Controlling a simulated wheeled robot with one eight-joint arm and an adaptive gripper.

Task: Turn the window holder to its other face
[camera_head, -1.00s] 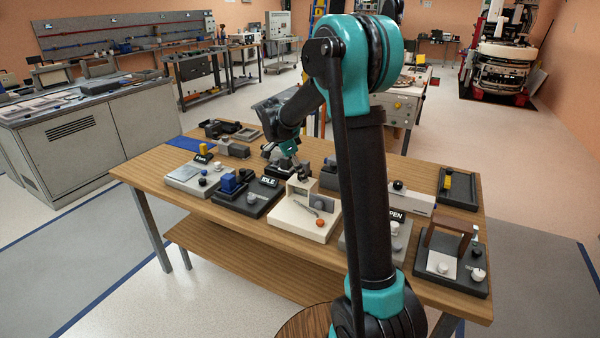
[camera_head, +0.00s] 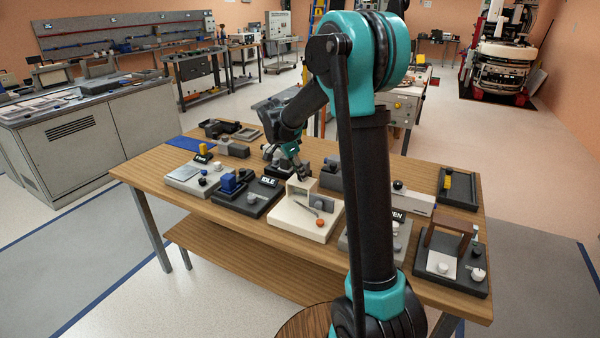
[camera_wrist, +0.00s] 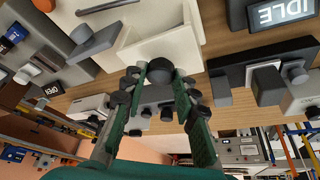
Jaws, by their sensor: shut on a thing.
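A cream station (camera_head: 302,216) near the middle of the table carries a low upright cream frame at its back edge, which I take to be the window holder (camera_head: 299,189). In the wrist view its cream wall (camera_wrist: 150,45) has a round dark knob (camera_wrist: 160,69) on the side facing my gripper. My gripper (camera_head: 303,172) is at the back of this frame. In the wrist view the green fingers of my gripper (camera_wrist: 159,84) close with dark pads on both sides of the knob. The exact contact is partly hidden by the pads.
The cream base holds a lever and an orange knob (camera_head: 320,222). A dark station with a blue block (camera_head: 229,183) and an IDLE sign (camera_head: 268,181) stands close on the left. A grey station (camera_head: 374,240) is close on the right, partly behind my arm.

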